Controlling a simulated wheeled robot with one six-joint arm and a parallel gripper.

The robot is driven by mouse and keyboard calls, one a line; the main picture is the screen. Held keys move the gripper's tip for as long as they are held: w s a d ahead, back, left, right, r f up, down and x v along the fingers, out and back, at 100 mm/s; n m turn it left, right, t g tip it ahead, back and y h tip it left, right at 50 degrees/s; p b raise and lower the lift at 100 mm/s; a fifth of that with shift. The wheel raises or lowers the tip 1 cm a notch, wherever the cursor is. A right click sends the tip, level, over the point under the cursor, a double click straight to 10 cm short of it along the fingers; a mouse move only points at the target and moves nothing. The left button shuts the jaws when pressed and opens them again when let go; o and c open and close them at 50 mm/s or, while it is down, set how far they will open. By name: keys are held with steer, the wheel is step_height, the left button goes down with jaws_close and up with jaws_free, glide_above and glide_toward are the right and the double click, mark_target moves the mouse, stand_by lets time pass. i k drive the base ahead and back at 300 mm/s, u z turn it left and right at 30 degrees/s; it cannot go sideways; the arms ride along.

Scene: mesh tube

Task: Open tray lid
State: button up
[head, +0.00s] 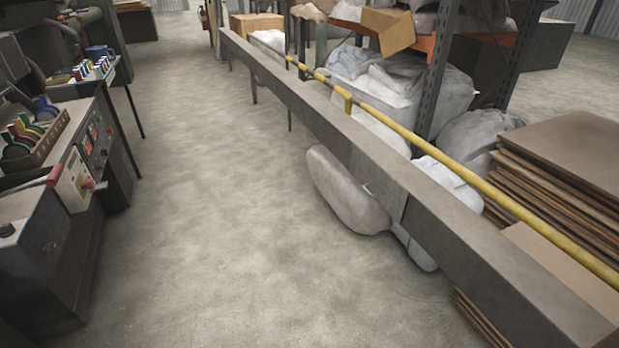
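No tray and no tray lid can be made out in the head view. My gripper and arm do not show in this frame either. A bench of dark machinery stands along the left side, with a control panel (97,138) of red and dark buttons. A holder with colored spools or handles (32,133) sits on top of it. A lighter box with a red part (72,182) is fixed at its near end.
A long grey beam (365,160) with a yellow rail (470,178) runs along the right. The concrete aisle (220,200) is clear.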

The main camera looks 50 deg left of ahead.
mark_target(389, 195)
steer(key=u, duration=1.85)
steer(key=i, duration=1)
steer(key=z, duration=0.15)
